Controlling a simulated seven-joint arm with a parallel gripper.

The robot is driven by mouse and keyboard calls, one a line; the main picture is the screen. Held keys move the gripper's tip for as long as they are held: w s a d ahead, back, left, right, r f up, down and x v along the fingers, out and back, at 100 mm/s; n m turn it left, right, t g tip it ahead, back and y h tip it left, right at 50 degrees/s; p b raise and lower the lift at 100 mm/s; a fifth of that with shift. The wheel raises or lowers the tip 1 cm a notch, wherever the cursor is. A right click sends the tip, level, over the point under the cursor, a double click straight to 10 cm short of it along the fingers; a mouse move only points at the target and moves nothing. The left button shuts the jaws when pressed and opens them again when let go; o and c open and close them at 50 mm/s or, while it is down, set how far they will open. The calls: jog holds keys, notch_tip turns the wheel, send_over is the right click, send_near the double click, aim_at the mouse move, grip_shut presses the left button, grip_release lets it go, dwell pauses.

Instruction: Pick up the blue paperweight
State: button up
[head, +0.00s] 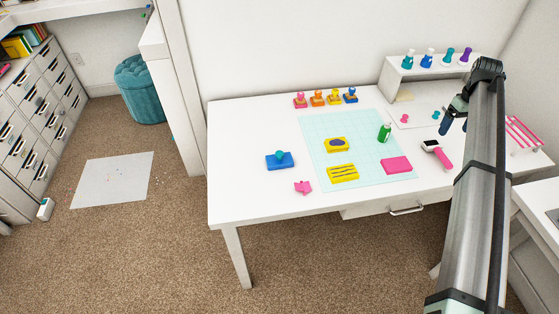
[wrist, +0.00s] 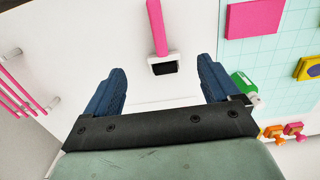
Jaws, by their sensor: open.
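The blue paperweight (head: 278,162) is a flat blue block with a round teal knob. It lies on the white table, left of the pale teal cutting mat, in the head view. The wrist view does not show it. My gripper (head: 455,126) hangs over the right part of the table, far to the right of the paperweight. In the wrist view my gripper (wrist: 161,66) has its two blue fingers spread with nothing held. A pink-handled tool (wrist: 157,28) with a dark end lies below, between and beyond the fingers.
The cutting mat (head: 315,135) holds yellow blocks (head: 343,173), a pink block (head: 397,165) and a green bottle (head: 384,133). Several stamps (head: 317,98) line the back edge. A small shelf (head: 393,72) and a pink rack (head: 522,133) stand right. A pink piece (head: 303,187) lies near the paperweight.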

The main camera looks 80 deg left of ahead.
jog(key=s+a+n, duration=0.1)
jog(key=s+a, duration=0.4)
jog(key=s, duration=0.3)
jog(key=s+a+n, duration=0.1)
jog(key=s+a, duration=0.4)
jog(key=s, duration=0.4)
jog(key=n+g, duration=0.2)
jog(key=n, duration=1.4)
send_near(281, 153)
jog(key=f, duration=0.2)
jog(key=s+f, duration=0.1)
jog(key=f, duration=0.3)
jog(key=shift+s+d, duration=0.2)
jog(key=shift+d, duration=0.2)
jog(key=shift+s+a+f, duration=0.1)
jog(key=shift+s+f, duration=0.05)
jog(key=shift+f, duration=1.2)
jog(key=shift+s+a+f, duration=0.1)
jog(key=shift+s+f, duration=0.05)
jog(key=shift+f, duration=1.15)
